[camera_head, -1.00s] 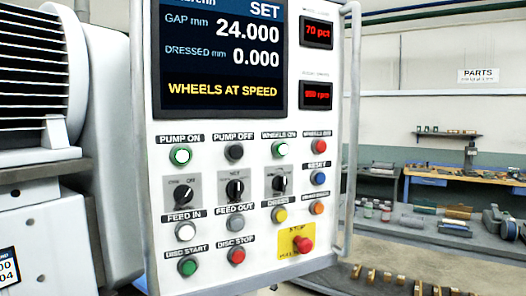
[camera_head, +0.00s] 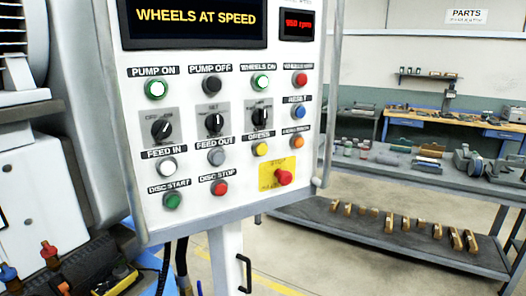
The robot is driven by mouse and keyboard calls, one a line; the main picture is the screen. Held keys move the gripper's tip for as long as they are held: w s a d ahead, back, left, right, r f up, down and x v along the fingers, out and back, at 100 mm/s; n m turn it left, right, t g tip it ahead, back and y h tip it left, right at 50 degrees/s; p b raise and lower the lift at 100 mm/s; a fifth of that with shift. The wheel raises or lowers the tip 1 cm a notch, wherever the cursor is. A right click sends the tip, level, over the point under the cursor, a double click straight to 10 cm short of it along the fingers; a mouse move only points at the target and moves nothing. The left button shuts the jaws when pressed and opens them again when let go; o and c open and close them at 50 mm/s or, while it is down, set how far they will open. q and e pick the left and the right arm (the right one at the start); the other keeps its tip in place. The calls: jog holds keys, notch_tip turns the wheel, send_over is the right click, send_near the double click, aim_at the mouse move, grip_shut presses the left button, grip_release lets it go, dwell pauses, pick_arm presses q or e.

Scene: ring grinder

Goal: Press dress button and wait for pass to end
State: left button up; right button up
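The control panel (camera_head: 235,170) stands upright in front of me on a white post. The yellow dress button (camera_head: 260,149) is in its lower right part, under a label reading DRESS. The panel screen (camera_head: 195,18) shows WHEELS AT SPEED in yellow; its upper part is out of view. The pump on button (camera_head: 156,89) and the wheels on button (camera_head: 261,82) look lit, with green rings. Neither of my grippers shows in the view, and nothing touches the panel.
A red stop knob (camera_head: 284,177) on a yellow plate sits below the dress button. The white machine (camera_head: 40,175) stands at left.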

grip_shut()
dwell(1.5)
